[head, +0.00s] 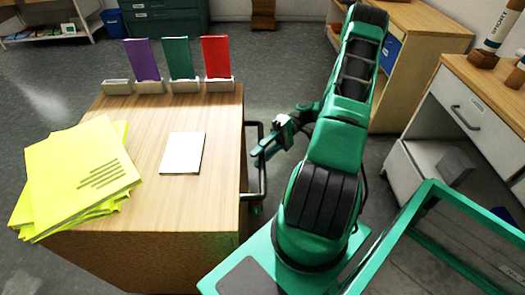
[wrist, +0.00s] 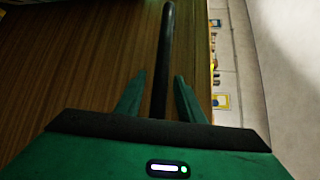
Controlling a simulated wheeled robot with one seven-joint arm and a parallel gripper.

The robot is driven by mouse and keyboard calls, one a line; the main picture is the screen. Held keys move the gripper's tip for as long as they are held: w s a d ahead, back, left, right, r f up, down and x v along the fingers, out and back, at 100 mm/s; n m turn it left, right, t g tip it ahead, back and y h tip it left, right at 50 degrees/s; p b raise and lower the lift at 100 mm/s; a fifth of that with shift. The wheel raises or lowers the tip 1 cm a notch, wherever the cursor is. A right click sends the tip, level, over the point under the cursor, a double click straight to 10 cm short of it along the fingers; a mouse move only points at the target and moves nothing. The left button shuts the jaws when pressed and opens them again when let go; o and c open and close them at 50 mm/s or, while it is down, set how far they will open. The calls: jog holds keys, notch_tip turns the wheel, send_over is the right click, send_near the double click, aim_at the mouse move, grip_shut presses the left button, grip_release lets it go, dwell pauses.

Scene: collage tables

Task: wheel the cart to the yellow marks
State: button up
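The cart (head: 219,143) appears to be the wood-topped box on the left in the head view, with a black bar handle (head: 263,185) on its right side. Its wheels are hidden. My gripper (head: 262,155) is at the handle. In the wrist view the handle bar (wrist: 164,60) runs between the two green fingers of my gripper (wrist: 157,92), with a gap visible on both sides. The fingers are open; how deep the bar sits between them I cannot tell. I see no yellow marks on the floor.
On the cart lie yellow papers (head: 75,170), a white card (head: 183,153) and several holders with purple, green and red cards (head: 216,57). A drawer desk (head: 470,110) stands right, a wooden cabinet (head: 425,30) behind it. Grey floor (head: 60,80) is open beyond the cart.

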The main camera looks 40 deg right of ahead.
jog(key=d+r, duration=0.1)
jog(key=d, duration=0.9)
jog(key=shift+w+d+r, duration=0.2)
jog(key=shift+w+d, duration=0.1)
jog(key=shift+w, duration=0.1)
jog(key=a+r+m+g+h, duration=0.3)
jog(key=a+r+h, duration=0.65)
jog(key=r, duration=0.25)
jog(key=s+a+r+m+t+h, duration=0.1)
jog(key=s+r+t+h, duration=0.1)
jog(key=s, duration=0.5)
jog(key=s+r+m+t+h, duration=0.1)
jog(key=s+r+t+h, duration=0.1)
jog(key=s+r+h, duration=0.2)
jog(key=shift+s+a+r+m+h, duration=0.3)
jog(key=shift+s+a+r+h, duration=0.1)
jog(key=shift+s+r, duration=1.15)
jog(key=shift+c, duration=0.5)
